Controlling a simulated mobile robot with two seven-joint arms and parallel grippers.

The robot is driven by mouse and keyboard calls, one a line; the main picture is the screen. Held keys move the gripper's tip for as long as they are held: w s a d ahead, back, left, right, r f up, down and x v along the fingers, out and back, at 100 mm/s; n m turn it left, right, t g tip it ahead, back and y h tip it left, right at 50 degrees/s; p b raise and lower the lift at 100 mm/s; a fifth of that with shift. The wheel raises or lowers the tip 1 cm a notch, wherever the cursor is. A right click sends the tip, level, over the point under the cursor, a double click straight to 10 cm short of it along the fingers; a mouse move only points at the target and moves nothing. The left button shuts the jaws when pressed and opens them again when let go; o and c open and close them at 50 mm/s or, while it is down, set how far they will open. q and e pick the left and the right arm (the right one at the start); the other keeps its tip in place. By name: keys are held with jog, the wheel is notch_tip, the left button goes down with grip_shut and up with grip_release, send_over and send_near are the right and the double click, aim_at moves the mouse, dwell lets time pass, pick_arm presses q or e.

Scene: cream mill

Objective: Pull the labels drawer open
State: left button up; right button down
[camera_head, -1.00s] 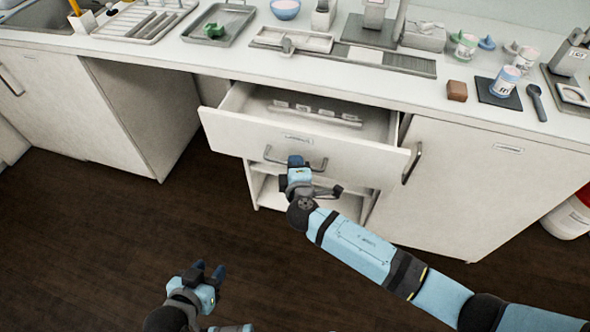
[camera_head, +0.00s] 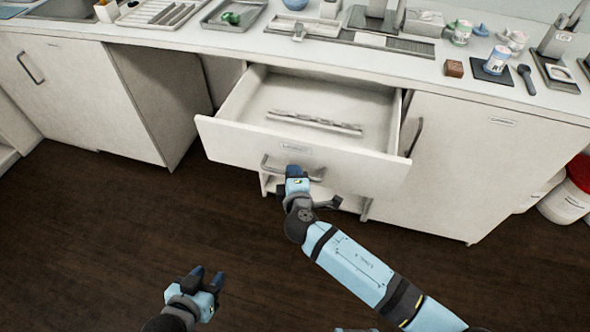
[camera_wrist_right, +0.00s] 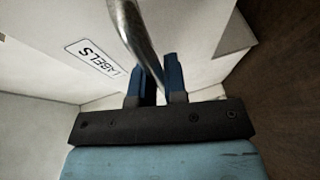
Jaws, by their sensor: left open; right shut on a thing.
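The labels drawer (camera_head: 225,140) is a white drawer under the counter, pulled well out, with a rack of labels (camera_head: 315,121) inside it. Its metal bar handle (camera_head: 268,168) is on the front; it also shows in the right wrist view (camera_wrist_right: 131,28), beside the LABELS plate (camera_wrist_right: 91,58). My right gripper (camera_head: 293,172) is shut on the handle; its blue fingers (camera_wrist_right: 160,82) are on either side of the bar in the right wrist view. My left gripper (camera_head: 207,276) is open and empty, over the dark floor, away from the drawer.
The counter (camera_head: 225,52) above carries trays, a brown block (camera_head: 453,68) and jars. A closed cabinet door (camera_head: 465,165) is right of the drawer. A white tub with a red lid (camera_head: 566,203) stands on the floor at the right. The floor in front is clear.

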jog(key=shift+s+a, duration=0.1)
jog(key=shift+s, duration=0.2)
jog(key=c, duration=1.2)
grip_release()
